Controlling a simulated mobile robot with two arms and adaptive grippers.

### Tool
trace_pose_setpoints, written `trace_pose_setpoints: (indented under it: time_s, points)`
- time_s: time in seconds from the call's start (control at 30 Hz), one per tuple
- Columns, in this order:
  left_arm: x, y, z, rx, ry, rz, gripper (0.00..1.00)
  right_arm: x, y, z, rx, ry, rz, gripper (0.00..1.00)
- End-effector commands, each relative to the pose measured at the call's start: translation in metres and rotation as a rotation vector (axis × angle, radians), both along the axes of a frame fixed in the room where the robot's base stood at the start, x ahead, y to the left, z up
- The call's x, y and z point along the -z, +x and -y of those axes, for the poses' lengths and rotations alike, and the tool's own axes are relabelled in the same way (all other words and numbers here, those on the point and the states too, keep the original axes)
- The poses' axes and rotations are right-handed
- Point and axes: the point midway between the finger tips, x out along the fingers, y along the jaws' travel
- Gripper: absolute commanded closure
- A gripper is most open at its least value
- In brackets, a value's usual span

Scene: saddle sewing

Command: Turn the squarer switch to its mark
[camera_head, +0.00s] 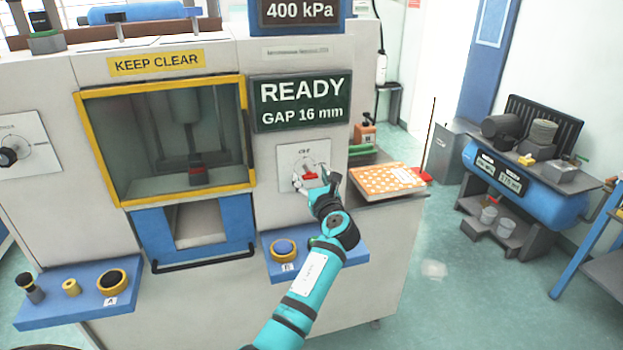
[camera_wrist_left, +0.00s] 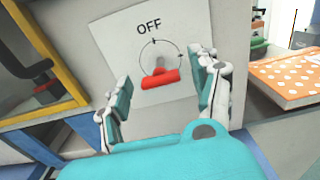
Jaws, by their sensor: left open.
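The squarer switch is a red handle (camera_head: 310,175) on a pale plate (camera_head: 294,156) on the machine front, below the green READY sign. In the left wrist view the red handle (camera_wrist_left: 148,80) lies nearly level, at the lower part of a thin ring with small dark ticks. The word OFF stands above the ring. My left gripper (camera_head: 316,184) is in front of the plate. In the left wrist view its open fingers (camera_wrist_left: 160,95) stand on either side of the handle, apart from it. I cannot tell which tick is the mark. My right gripper is not in view.
A yellow-framed window (camera_head: 165,135) is left of the switch. An orange dotted board (camera_head: 388,180) lies on a side table to the right. A blue compressor (camera_head: 520,180) stands farther right, past open floor.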

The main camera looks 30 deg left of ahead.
Motion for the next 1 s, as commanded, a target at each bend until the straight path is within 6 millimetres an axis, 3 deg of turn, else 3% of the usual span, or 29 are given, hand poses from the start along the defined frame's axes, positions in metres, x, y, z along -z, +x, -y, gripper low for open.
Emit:
trace_pose_setpoints:
  time_s: [0.17, 0.6, 1.0]
  points:
    - [0.0001, -0.0002, -0.0001, 0.000, 0.000, 0.000, 0.38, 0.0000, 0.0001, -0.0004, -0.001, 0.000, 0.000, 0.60]
    - [0.0002, -0.0004, 0.0000, -0.001, 0.001, -0.001, 0.92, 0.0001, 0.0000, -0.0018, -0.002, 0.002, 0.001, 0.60]
    - [0.0011, -0.0005, -0.0002, -0.001, -0.060, 0.071, 0.92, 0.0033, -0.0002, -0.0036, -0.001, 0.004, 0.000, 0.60]
